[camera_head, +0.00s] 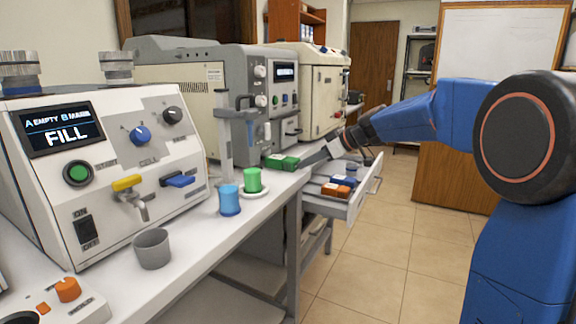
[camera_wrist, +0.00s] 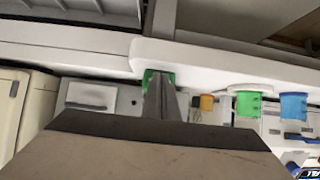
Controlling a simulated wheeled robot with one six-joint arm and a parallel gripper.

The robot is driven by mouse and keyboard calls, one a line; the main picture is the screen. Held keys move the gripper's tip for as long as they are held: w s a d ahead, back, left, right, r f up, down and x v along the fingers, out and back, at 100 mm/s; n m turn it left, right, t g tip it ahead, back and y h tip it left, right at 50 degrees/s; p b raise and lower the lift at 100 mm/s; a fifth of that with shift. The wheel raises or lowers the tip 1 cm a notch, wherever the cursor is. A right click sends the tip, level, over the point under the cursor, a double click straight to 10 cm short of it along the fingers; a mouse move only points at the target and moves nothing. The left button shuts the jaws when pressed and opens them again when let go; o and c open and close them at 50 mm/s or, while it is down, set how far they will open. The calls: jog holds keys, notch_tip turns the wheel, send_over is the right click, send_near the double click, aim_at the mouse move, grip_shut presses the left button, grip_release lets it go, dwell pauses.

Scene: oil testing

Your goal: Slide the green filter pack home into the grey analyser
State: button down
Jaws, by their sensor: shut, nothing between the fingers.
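The green filter pack (camera_head: 281,162) lies flat at the bench edge, low in front of the grey analyser (camera_head: 228,75). I cannot tell whether any of the pack is inside the analyser. My gripper (camera_head: 303,163) is shut and empty, reaching in from the right with its fingertips close against the near end of the pack. In the wrist view my gripper's fingers (camera_wrist: 161,82) cover much of the green pack (camera_wrist: 147,77), and only green edges show beside them. Contact between the fingertips and the pack is not clear.
An open drawer (camera_head: 355,203) below my gripper holds orange and blue packs. A green cup (camera_head: 253,181) on a saucer, a blue cup (camera_head: 229,201) and a grey cup (camera_head: 152,249) stand along the bench edge. A white machine (camera_head: 100,205) reading FILL fills the left.

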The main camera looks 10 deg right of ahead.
aim_at(287, 158)
jog(key=shift+w+a+f, duration=0.1)
jog(key=shift+w+a, duration=0.65)
jog(key=shift+a, duration=0.3)
jog(key=shift+w+a, duration=0.8)
jog(key=shift+a, duration=0.3)
jog(key=shift+w+a+f, duration=0.1)
jog(key=shift+w+a, duration=0.65)
jog(key=shift+a, duration=0.3)
jog(key=shift+r, duration=0.1)
jog(key=f+v, duration=0.1)
jog(key=v, duration=0.8)
jog(key=shift+s+d, duration=0.2)
jog(key=shift+d, duration=0.05)
jog(key=shift+f, duration=0.1)
